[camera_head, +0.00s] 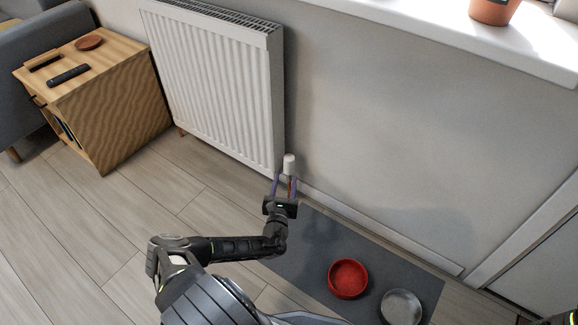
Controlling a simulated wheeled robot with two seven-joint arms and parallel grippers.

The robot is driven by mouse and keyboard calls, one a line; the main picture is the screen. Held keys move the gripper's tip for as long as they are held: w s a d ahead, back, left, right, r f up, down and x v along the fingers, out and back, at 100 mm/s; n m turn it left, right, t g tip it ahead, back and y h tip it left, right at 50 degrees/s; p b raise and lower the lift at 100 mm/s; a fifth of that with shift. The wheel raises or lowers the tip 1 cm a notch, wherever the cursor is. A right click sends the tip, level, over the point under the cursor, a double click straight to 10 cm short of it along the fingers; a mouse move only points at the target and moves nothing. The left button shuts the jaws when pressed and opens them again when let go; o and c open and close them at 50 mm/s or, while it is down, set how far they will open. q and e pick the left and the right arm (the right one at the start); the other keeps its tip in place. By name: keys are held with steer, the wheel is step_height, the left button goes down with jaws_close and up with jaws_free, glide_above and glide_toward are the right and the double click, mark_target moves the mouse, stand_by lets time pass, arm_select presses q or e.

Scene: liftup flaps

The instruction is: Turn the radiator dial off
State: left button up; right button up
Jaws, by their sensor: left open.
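The white radiator (215,85) is mounted on the grey wall. Its dial (289,163) is a small white cylinder at the radiator's lower right corner, standing upright. My left gripper (284,184) is just below the dial in the picture, with its two fingers pointing up toward it and spread apart. A thin copper-coloured pipe shows between the fingers. I cannot tell whether the fingers touch the dial. My right gripper is not clearly in view; only a dark bit shows at the bottom right corner.
A wooden side table (120,100) with a remote stands left of the radiator. A grey mat (310,262) with a red bowl (348,279) and a metal bowl (401,308) lies below the wall. A white windowsill (450,35) juts out above. The wooden floor at left is clear.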

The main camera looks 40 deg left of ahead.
mark_target(288, 167)
arm_select(q)
steer(key=b+x, duration=0.4)
steer(key=x, duration=0.3)
steer(key=shift+w+f, duration=0.1)
steer(key=shift+w+a, duration=0.15)
steer(key=shift+w, duration=0.15)
steer(key=shift+c, duration=0.5)
jaws_close()
